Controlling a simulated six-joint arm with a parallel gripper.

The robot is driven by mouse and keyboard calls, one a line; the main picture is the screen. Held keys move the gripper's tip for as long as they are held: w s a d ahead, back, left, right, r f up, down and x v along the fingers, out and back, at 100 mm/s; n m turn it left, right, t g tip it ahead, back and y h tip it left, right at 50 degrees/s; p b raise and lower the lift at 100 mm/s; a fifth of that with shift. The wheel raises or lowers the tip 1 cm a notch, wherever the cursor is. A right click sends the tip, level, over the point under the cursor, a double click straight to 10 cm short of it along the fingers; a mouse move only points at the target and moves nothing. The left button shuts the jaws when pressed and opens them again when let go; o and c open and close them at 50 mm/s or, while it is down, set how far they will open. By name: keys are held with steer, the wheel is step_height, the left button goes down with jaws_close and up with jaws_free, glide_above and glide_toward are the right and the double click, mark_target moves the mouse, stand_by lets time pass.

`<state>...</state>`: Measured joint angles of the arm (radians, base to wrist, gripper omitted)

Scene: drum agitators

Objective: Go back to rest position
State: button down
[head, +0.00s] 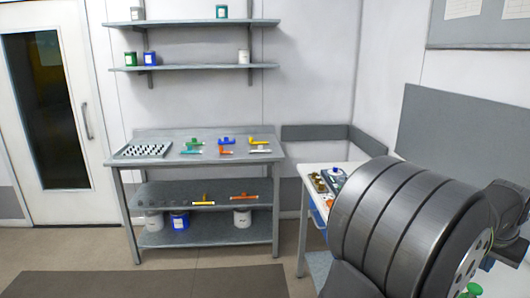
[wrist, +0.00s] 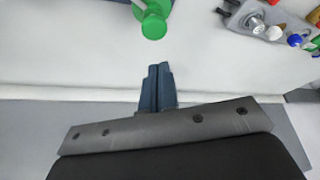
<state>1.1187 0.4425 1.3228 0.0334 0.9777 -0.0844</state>
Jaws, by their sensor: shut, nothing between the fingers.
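My gripper (wrist: 158,72) shows in the wrist view, with its two dark blue fingers together and nothing between them. It is over a white surface (wrist: 60,62). A green round-ended part (wrist: 153,25) lies just beyond the fingertips, apart from them, and its far end is cut off by the frame. In the head view my large dark arm link fills the lower right and my gripper is not visible there.
A grey workbench (head: 125,182) holds several coloured tools and a rack (head: 143,150). Wall shelves (head: 190,67) carry cans. A white side table (head: 308,170) with small parts stands partly behind my arm. A grey tray (wrist: 240,24) with coloured parts is at upper right. Floor space is open at front left.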

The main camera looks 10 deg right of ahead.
mark_target(477, 286)
steer(key=shift+f, duration=2.6)
steer(key=c, duration=0.6)
jaws_free()
steer(key=shift+s+r, duration=0.1)
steer(key=o, duration=0.6)
steer(key=shift+m+g+y, duration=0.4)
steer(key=shift+m+y, duration=0.1)
steer(key=shift+m, duration=0.3)
steer(key=s, duration=0.1)
steer(key=s+a+r, duration=0.1)
steer(key=s, duration=0.1)
steer(key=shift+s+a+r, duration=0.2)
steer(key=shift+s, duration=0.1)
steer(key=s+a+r+m+g+y, duration=0.2)
steer(key=s+a+r+m+y, duration=0.15)
steer(key=s+a, duration=0.4)
steer(key=shift+m+h, duration=0.25)
steer(key=shift+m, duration=0.2)
steer(key=f, duration=0.3)
steer(key=d+f, duration=0.1)
steer(key=f, duration=0.2)
steer(key=s+f, duration=0.1)
steer(key=f, duration=0.2)
steer(key=shift+s+d+f, duration=0.1)
steer(key=shift+d+f, duration=0.05)
steer(key=shift+d, duration=0.25)
step_height(477, 286, up, 10)
